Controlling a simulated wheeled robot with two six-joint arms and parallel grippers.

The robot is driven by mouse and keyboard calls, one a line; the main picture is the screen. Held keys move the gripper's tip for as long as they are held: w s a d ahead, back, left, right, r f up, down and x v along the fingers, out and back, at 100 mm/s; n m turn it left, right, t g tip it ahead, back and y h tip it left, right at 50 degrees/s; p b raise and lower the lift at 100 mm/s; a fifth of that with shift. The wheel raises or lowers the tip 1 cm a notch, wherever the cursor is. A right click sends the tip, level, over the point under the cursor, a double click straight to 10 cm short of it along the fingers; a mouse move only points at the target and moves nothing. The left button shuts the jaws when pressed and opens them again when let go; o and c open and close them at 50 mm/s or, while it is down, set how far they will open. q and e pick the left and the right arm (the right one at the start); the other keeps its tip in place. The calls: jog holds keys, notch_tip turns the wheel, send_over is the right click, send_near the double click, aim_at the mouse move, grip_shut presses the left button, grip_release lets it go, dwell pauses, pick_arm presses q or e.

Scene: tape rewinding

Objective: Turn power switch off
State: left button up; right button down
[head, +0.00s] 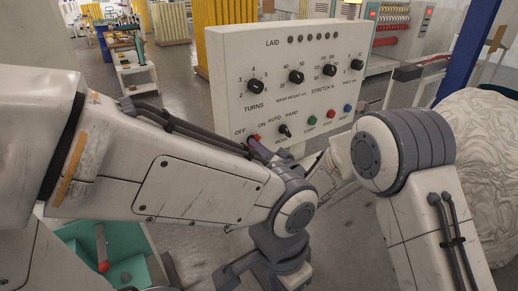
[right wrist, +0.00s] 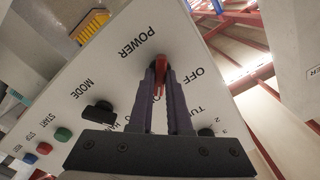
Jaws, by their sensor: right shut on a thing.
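The power switch (head: 255,138) is a small red lever low on the left of the white control panel (head: 230,85), below the OFF and ON labels. The red lever (right wrist: 160,64) also shows in the right wrist view, near the POWER and OFF lettering. My right gripper (head: 262,147) is at the panel face, its dark purple fingers (right wrist: 161,78) shut on the lever from both sides. Which way the lever points is hard to tell, as the fingers cover much of it. My left arm crosses the head view's lower left; its gripper is not clearly visible.
Beside the switch are the black mode knob (head: 285,130) and green, red and blue buttons (head: 328,114). Several black dials (head: 296,76) sit above. A wrapped pale roll (head: 490,165) stands at the right. My left forearm lies close below the panel.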

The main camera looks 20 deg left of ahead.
jog(key=shift+f+n+b, duration=0.15)
jog(key=shift+n+b, duration=8.55)
jog(key=shift+b, duration=0.9)
jog(key=c, duration=0.9)
grip_release()
jog(key=shift+o, duration=0.2)
jog(key=v, duration=1)
jog(key=shift+s+d+b, duration=0.2)
jog(key=shift+s+b, duration=0.05)
jog(key=shift+b, duration=0.2)
